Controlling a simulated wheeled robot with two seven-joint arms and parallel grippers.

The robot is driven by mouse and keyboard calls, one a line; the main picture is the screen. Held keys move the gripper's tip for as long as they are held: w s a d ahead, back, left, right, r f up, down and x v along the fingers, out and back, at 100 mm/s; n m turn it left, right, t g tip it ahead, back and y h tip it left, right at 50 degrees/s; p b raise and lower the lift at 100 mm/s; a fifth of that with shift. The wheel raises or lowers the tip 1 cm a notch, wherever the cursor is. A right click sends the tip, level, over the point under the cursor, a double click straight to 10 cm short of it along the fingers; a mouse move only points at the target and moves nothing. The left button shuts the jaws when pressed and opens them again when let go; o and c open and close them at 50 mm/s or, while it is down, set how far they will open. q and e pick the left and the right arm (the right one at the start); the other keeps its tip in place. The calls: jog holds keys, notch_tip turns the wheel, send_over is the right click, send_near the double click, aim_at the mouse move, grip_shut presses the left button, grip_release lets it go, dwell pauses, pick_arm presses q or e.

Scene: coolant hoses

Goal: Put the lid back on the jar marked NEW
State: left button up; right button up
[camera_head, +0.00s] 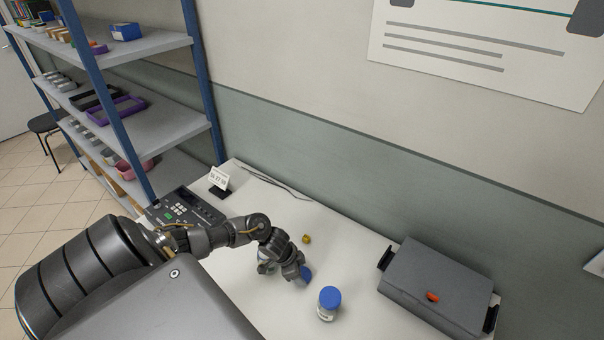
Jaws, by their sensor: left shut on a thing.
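My left gripper (299,277) is shut on a blue lid (306,273) over the white table, partly hiding it. A pale jar (263,266) stands just left of the gripper, mostly hidden by my left arm; its top and label cannot be made out. A second jar (327,313) stands to the right and nearer, upright, with a blue lid (330,296) on it. Its label has dark print too small to read, so I cannot tell which jar is marked NEW. My right gripper is not in view.
A grey case (436,284) with an orange latch fills the table's right end. A small yellowish object (306,239) lies behind the gripper. A keypad device (182,209) and a display sign (220,180) stand at the left. Shelving (165,122) rises beyond.

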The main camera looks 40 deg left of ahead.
pick_arm(q)
jog(key=shift+c, duration=0.2)
notch_tip(320, 180, up, 10)
dwell(0.5)
jog(key=w+d+r+b, duration=0.25)
jog(key=d+r, duration=0.25)
jog(key=d, duration=0.3)
jog(key=w+d+r+b, duration=0.2)
jog(key=w+d+r, duration=0.25)
jog(key=d, duration=0.45)
jog(key=s+d+r+b, duration=0.2)
jog(key=s+d+r, duration=0.1)
jog(key=d+r, duration=0.15)
jog(key=s+a+r+n+b, duration=0.2)
jog(key=s+a, duration=0.1)
jog(key=a, duration=0.2)
jog(key=shift+s+r+y, duration=0.3)
